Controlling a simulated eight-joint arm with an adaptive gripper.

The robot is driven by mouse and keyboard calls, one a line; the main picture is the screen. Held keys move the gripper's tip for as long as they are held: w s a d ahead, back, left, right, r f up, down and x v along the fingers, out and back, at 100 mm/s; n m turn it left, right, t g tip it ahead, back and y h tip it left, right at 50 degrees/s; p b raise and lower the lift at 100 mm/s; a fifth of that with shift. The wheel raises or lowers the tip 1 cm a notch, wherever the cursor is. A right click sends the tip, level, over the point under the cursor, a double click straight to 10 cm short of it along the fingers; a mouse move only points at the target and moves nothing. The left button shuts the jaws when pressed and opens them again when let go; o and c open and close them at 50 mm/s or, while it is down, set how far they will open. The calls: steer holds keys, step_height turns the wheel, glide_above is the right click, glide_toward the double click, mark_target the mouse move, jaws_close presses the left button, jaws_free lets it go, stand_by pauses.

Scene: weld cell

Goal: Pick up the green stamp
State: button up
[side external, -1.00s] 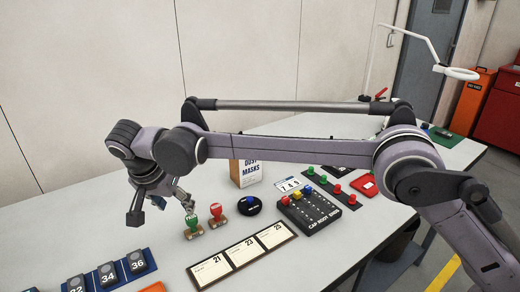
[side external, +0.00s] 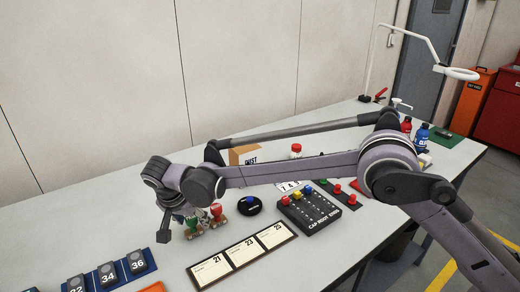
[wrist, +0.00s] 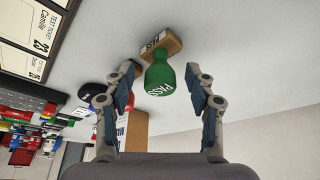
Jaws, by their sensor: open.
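The green stamp (wrist: 160,78), marked PASS, stands on the table on a tan base with a PASS label. In the wrist view its green handle lies between the spread fingers of my gripper (wrist: 162,70), with a gap on each side. My gripper is open and holds nothing. In the side external view the green stamp (side external: 191,224) is partly covered by my gripper (side external: 186,217), so I cannot tell the exact depth of the fingers there. A red stamp (side external: 216,211) stands just right of the green one.
A round black item with a blue knob (side external: 249,202) is right of the stamps. Framed cards (side external: 242,256) lie in front, and numbered black blocks (side external: 108,274) at front left. The table behind my gripper is clear.

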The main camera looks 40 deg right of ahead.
jaws_close()
steer(key=shift+r, duration=0.1)
